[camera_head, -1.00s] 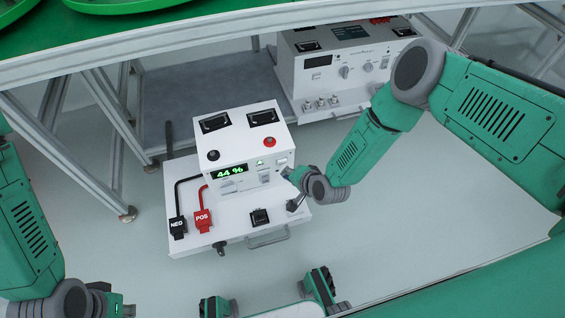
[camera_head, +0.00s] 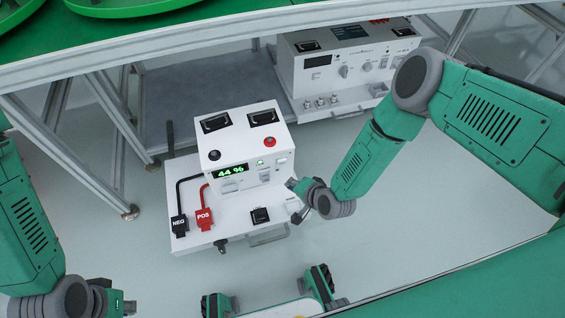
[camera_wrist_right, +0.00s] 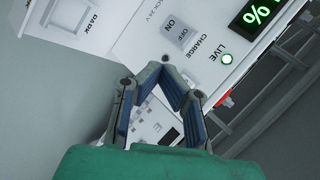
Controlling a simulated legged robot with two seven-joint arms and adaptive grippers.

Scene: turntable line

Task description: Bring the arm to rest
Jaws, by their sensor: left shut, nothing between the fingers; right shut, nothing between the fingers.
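My right gripper (camera_head: 297,190) hangs at the right edge of the white charger unit (camera_head: 238,150) in the head view. In the right wrist view its fingers (camera_wrist_right: 167,72) are shut with nothing between them, in front of a panel with an ON/OFF switch (camera_wrist_right: 178,34) and a lit green LIVE lamp (camera_wrist_right: 227,58). The head view does not show whether it touches the unit. My left gripper (camera_head: 128,307) is at the bottom left, shut and small in view, well apart from the unit.
The unit's display (camera_head: 230,171) reads 44 %. Black NEG (camera_head: 179,223) and red POS (camera_head: 204,218) connectors sit on its front base. A second white instrument (camera_head: 345,65) stands behind. A metal-framed table (camera_head: 150,45) crosses the top. Floor right of the unit is clear.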

